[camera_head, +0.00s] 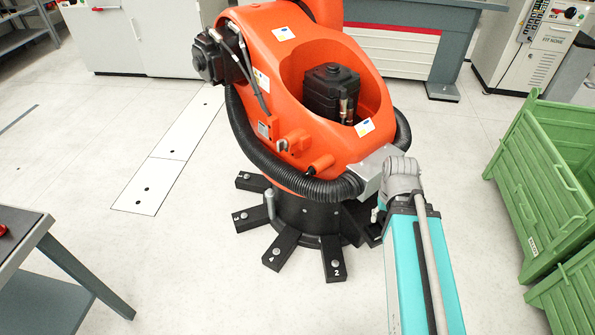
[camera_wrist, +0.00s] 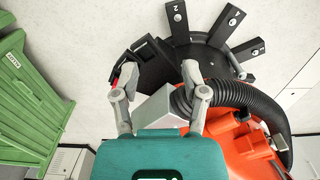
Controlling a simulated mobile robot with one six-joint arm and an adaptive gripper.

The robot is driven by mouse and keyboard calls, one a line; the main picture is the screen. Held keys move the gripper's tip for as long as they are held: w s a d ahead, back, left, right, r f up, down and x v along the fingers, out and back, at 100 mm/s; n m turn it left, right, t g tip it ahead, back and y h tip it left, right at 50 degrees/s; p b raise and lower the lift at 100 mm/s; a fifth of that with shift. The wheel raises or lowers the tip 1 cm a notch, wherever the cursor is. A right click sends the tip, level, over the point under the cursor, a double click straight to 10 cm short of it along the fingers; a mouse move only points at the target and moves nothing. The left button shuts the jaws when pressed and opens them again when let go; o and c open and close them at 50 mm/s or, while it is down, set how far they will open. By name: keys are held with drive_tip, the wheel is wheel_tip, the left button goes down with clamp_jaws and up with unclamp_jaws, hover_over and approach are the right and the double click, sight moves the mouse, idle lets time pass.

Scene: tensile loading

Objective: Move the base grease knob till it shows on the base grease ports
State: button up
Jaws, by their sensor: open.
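The orange robot's round black base (camera_head: 305,212) has several black feet reaching out, with white numbers and pale round spots that may be the grease ports; feet 4 (camera_head: 281,248) and 2 (camera_head: 333,258) are nearest. A small grey upright cylinder (camera_head: 270,203), perhaps the grease knob, stands at the base's left side between feet. It also seems to show as a grey peg in the wrist view (camera_wrist: 236,66). My gripper (camera_wrist: 160,78) is open and empty, its fingers apart, with the base and feet beyond them. In the head view it is largely hidden beside the base's right side.
The orange robot body (camera_head: 310,90) with its black ribbed hose (camera_head: 290,180) rises above the base. Green crates (camera_head: 545,190) stand at right, a grey table (camera_head: 40,265) at left. Floor left and front of the base is clear.

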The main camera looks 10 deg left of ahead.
drive_tip(key=shift+w, duration=0.15)
drive_tip(key=shift+f, duration=0.1)
idle(0.3)
drive_tip(key=w+a+f+n+t+h+b, duration=0.4)
drive_tip(key=w+a+f+n+h+b, duration=0.55)
drive_tip(key=b, duration=0.75)
drive_tip(key=w+a+f+n+t+h+b, duration=0.1)
drive_tip(key=w+a+n+t+b, duration=0.2)
drive_tip(key=a+b, duration=0.4)
drive_tip(key=w+a+f+n+t+h+b, duration=0.1)
drive_tip(key=w+a+n+t+b, duration=0.2)
drive_tip(key=a, duration=1.3)
drive_tip(key=n+t+b, duration=0.3)
drive_tip(key=n+b, duration=0.1)
drive_tip(key=n, duration=0.1)
drive_tip(key=shift+a+f, duration=0.25)
drive_tip(key=shift+a, duration=0.1)
